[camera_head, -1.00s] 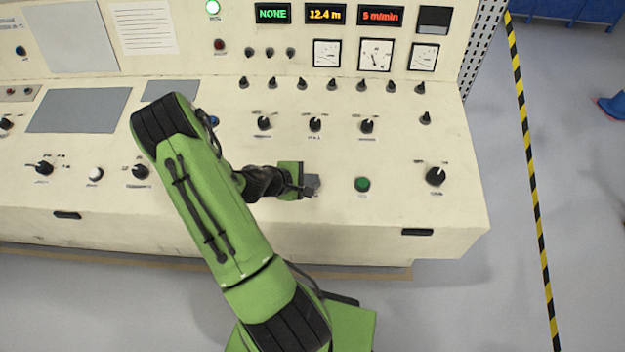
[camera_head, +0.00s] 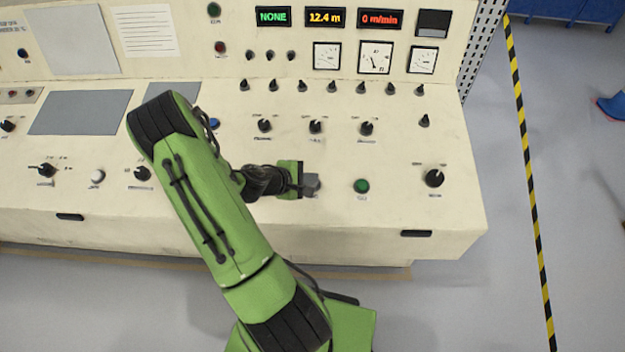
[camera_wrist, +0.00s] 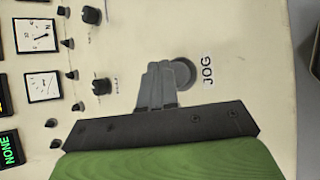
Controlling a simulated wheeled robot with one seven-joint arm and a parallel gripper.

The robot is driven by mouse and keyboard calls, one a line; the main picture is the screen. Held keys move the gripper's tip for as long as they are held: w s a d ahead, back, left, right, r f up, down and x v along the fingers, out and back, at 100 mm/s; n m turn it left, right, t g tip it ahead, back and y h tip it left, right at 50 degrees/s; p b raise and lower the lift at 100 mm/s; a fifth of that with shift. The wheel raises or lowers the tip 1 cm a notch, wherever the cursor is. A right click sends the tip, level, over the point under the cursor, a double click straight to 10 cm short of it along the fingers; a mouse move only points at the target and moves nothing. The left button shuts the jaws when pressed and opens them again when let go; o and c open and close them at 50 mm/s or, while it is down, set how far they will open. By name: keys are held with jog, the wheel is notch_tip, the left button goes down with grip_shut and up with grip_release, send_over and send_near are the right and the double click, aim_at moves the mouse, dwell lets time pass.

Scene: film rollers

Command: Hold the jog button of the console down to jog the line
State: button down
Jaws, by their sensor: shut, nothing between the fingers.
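The console (camera_head: 280,222) is a cream desk with a sloped panel. In the wrist view the jog button (camera_wrist: 187,74) is a grey round button beside the printed label JOG (camera_wrist: 208,71). My gripper (camera_wrist: 163,70) is shut and empty, and its grey fingertips overlap one side of the button. I cannot tell whether they touch it or whether it is pressed in. The speed display (camera_head: 381,19) reads 0 m/min, and the lamp (camera_head: 214,9) at the top is dark.
A green button (camera_head: 361,186) sits to the right of my gripper, with a black knob (camera_head: 434,178) beyond it. Several knobs and toggle switches line the panel behind. The other displays read NONE (camera_head: 273,16) and 12.4 m (camera_head: 325,17). Open floor lies right of the console.

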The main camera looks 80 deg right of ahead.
jog(key=r+p, duration=0.1)
jog(key=r, duration=0.1)
jog(key=a+r+p, duration=0.1)
jog(key=r+p, duration=0.1)
jog(key=r, duration=0.1)
jog(key=shift+s, duration=0.15)
dwell(0.3)
dwell(0.4)
